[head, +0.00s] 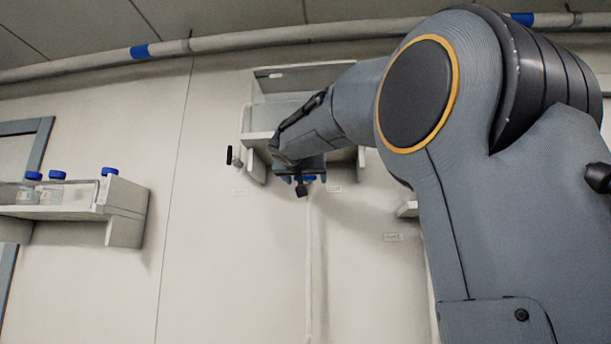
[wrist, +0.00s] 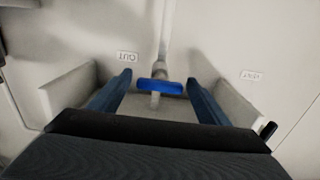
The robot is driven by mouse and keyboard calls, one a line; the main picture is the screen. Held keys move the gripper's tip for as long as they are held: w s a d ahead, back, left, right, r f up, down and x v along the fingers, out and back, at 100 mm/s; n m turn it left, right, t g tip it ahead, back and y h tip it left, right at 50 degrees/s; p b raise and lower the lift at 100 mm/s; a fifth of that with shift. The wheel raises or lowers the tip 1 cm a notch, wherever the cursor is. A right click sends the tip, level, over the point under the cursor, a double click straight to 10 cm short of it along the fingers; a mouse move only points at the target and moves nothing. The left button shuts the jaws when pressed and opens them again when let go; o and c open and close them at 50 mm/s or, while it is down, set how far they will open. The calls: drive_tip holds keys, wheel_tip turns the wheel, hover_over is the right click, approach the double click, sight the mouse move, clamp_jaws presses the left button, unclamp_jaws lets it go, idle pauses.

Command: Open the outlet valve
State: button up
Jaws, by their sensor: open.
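The outlet valve has a blue bar handle (wrist: 160,87) on a pale vertical pipe (wrist: 166,38). A small label, which appears upside down and seems to read OUT (wrist: 127,57), is beside it. In the wrist view my gripper (wrist: 159,79) is open, with one dark blue finger on each side of the handle and a visible gap to both. In the head view my gripper (head: 300,168) is at the wall unit, and the blue handle (head: 309,178) shows just below it, partly hidden. I cannot tell whether anything touches.
A white wall unit (head: 262,118) surrounds the valve, with side panels (wrist: 67,92) close outside my fingers. A black handle (head: 230,156) sticks out at its left. A shelf (head: 125,200) with blue-capped bottles (head: 57,178) is further left. The wall between is clear.

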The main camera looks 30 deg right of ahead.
drive_tip(key=c, duration=1.1)
drive_tip(key=shift+o, duration=0.2)
drive_tip(key=shift+n, duration=0.4)
drive_tip(key=n+b, duration=0.1)
drive_tip(key=n, duration=0.2)
drive_tip(key=shift+b, duration=0.4)
drive_tip(key=n, duration=0.5)
drive_tip(key=shift+b, duration=0.3)
drive_tip(key=n, duration=0.5)
drive_tip(key=shift+p, duration=0.3)
drive_tip(key=shift+n+p, duration=0.5)
drive_tip(key=shift+n, duration=1.5)
